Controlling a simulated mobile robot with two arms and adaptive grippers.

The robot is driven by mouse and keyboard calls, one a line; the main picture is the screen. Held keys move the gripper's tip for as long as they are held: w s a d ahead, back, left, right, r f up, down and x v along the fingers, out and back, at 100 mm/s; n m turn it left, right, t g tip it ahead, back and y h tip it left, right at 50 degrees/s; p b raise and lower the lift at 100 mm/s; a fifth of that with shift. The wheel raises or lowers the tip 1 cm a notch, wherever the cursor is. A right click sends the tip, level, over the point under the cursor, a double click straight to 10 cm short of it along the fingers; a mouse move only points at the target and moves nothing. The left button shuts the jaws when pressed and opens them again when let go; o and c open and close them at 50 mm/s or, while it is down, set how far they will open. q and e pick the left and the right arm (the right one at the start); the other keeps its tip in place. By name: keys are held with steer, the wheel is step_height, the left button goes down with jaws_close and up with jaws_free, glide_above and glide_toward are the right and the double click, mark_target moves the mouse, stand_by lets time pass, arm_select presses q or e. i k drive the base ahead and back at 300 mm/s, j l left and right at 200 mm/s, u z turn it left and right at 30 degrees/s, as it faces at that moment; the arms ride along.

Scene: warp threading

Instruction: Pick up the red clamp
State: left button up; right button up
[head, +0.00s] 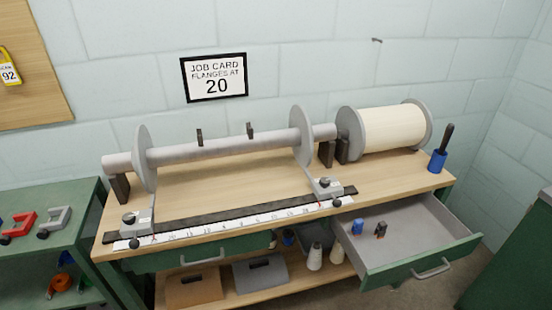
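The red clamp (19,224) lies on top of the green side cabinet (70,194) at the left edge of the head view. It is a C-shaped piece with a dark part at its lower left. A similar grey clamp (56,220) lies just to its right, apart from it. Neither of my grippers shows in this view.
The workbench (386,186) carries a grey shaft with two flanges (142,158) and a spool of cream thread (392,129). An open drawer (428,213) juts out at the right. A ruler strip (222,228) runs along the bench front.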

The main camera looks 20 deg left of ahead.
mark_target(29, 218)
steer(key=u, duration=2.45)
steer(key=z, duration=0.45)
steer(key=i+j+z, duration=0.15)
steer(key=j+z, duration=0.15)
steer(key=i+j+z, duration=0.25)
steer(key=j+z, duration=0.3)
steer(key=j, duration=0.15)
steer(key=j+z, duration=0.3)
steer(key=i+j, duration=0.05)
steer(key=j, duration=0.05)
